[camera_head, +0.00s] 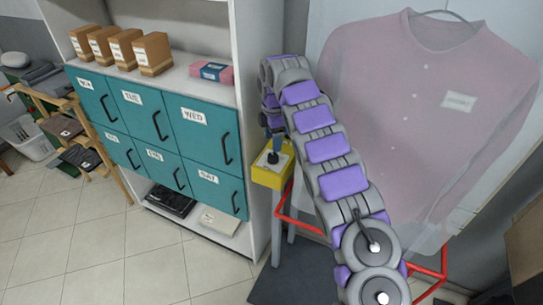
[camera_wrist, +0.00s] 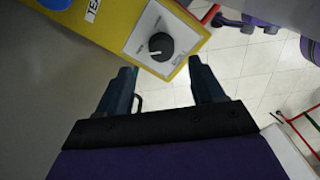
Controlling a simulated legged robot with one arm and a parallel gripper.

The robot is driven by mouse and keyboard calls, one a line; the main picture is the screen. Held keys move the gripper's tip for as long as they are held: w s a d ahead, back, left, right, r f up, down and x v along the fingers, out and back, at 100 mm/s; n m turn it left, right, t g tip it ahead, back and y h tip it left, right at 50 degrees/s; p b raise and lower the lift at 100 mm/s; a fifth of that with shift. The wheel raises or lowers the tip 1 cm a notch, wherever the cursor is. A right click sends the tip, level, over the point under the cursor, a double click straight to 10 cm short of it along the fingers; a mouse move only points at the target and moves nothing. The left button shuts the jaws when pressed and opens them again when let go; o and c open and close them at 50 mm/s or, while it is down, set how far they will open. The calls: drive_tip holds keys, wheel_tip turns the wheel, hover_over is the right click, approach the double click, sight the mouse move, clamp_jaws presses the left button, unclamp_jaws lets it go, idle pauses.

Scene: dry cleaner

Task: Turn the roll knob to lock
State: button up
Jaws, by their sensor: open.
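The roll knob (camera_wrist: 160,46) is a round black dial on a white label plate, set on a yellow control box (camera_wrist: 184,69). In the wrist view it sits ahead of my gripper (camera_wrist: 165,80), above the gap between the two fingertips. My gripper is open and empty, and its fingers appear apart from the knob. The lettering around the knob is too small to read. In the head view, the yellow box (camera_head: 267,178) is at the side of the shelf unit, and my gripper (camera_head: 273,155) hangs just above it.
A covered pink shirt (camera_head: 420,110) hangs at right. Teal drawers with day labels (camera_head: 195,140) and brown boxes (camera_head: 152,52) fill the shelf unit at left. A red frame (camera_head: 298,224) stands below the box. The tiled floor at lower left is clear.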

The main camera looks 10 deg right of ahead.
sight(273, 155)
drive_tip(key=f, duration=0.2)
drive_tip(key=d+f, duration=0.1)
drive_tip(key=f, duration=0.1)
drive_tip(key=shift+s+f+b, duration=0.15)
drive_tip(key=shift+f+b, duration=0.1)
drive_tip(key=shift+b, duration=0.1)
drive_tip(key=shift+a+f, duration=0.6)
drive_tip(key=shift+f, duration=0.15)
drive_tip(key=shift+a+f, duration=0.3)
drive_tip(key=shift+d, duration=0.45)
drive_tip(key=shift+c, duration=0.2)
drive_tip(key=shift+d, duration=0.25)
drive_tip(key=c, duration=0.3)
drive_tip(key=shift+a, duration=0.35)
drive_tip(key=c, duration=0.7)
